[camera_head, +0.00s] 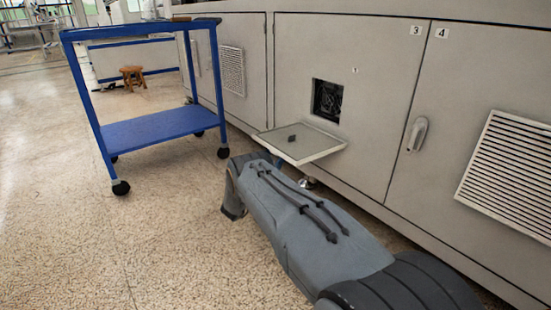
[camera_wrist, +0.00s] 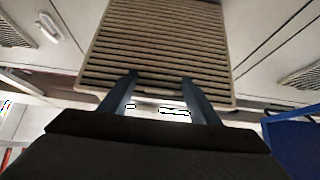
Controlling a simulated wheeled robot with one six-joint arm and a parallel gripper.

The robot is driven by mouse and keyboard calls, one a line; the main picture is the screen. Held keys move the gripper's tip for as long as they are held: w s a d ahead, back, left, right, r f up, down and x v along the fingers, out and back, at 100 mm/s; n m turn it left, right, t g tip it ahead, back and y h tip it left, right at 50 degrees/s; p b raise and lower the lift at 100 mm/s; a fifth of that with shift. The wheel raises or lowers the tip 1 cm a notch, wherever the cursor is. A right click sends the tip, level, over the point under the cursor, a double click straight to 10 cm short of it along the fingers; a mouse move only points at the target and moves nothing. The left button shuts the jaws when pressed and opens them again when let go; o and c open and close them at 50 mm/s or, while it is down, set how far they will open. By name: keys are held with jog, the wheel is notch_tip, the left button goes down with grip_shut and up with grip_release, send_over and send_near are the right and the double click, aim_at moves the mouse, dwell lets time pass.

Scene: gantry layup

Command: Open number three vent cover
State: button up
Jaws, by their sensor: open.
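The number three vent cover (camera_head: 312,147) is swung down and outward from the cabinet door marked 3 (camera_head: 345,60). It hangs near level below a square opening (camera_head: 327,100) with a dark fan inside. A small dark knob or latch (camera_head: 292,138) shows on its upturned face. In the wrist view the cover's slatted face (camera_wrist: 155,40) fills the upper middle. My gripper (camera_wrist: 160,76) is open, its two fingers apart in front of the slats near the cover's edge. I cannot tell whether they touch it. In the head view my gripper is hidden behind my arm and the cover.
A blue cart (camera_head: 150,128) on casters stands to the left, close to my arm. Door 4 (camera_head: 490,90) has a closed louvred vent (camera_head: 510,175) on the right, and a grey handle (camera_head: 417,134) sits beside it. A wooden stool (camera_head: 133,77) stands farther back. The speckled floor (camera_head: 150,250) at front left is clear.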

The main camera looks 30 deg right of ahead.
jog(key=p+v, duration=0.2)
jog(key=v, duration=0.5)
jog(key=shift+a, duration=0.25)
jog(key=shift+f, duration=0.1)
